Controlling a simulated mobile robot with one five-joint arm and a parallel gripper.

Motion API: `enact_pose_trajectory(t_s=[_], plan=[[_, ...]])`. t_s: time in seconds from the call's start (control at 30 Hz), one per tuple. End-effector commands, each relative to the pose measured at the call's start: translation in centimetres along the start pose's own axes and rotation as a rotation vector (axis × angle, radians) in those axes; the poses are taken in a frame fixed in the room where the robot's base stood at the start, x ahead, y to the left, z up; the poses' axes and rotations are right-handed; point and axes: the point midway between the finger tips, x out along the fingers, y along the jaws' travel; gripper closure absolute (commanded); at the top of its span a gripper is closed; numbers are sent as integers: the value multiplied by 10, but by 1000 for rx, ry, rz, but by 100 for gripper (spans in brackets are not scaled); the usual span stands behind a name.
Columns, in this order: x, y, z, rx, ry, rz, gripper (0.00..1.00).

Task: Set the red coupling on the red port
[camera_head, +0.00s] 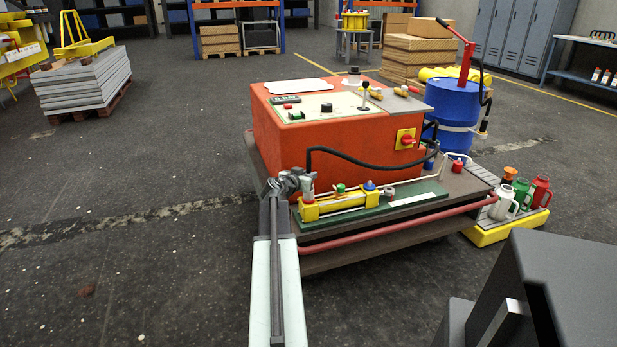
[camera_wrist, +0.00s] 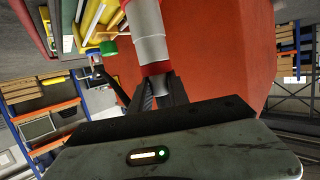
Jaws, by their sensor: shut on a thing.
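My gripper (camera_head: 296,181) is shut on the red coupling (camera_head: 308,184), a grey upright cylinder at the end of a black hose. In the wrist view the gripper (camera_wrist: 160,88) has its fingers at the coupling's red band, and the coupling's grey body (camera_wrist: 149,35) runs to the top edge. In the head view the coupling is at the left end of a yellow cylinder unit (camera_head: 342,204). A red part shows just below it; I cannot tell whether this is the red port or the coupling's own band, or whether they touch.
A green-capped port (camera_head: 340,188) and a blue-capped port (camera_head: 369,185) stand to the right on the yellow unit. The orange machine box (camera_head: 340,145) rises close behind. The black hose (camera_head: 370,160) arches across its front. A red rail (camera_head: 400,229) runs along the cart's front.

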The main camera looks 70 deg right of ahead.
Motion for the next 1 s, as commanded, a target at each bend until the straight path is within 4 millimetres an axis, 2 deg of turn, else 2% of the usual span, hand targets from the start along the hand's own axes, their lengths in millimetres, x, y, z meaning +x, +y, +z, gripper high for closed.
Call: enact_pose_trajectory(t_s=[0.07,0.37,1.0], plan=[[0,0,0,0,1,0,70],[-1,1,0,0,0,1,70],[-59,1,-1,-1,0,0,70]])
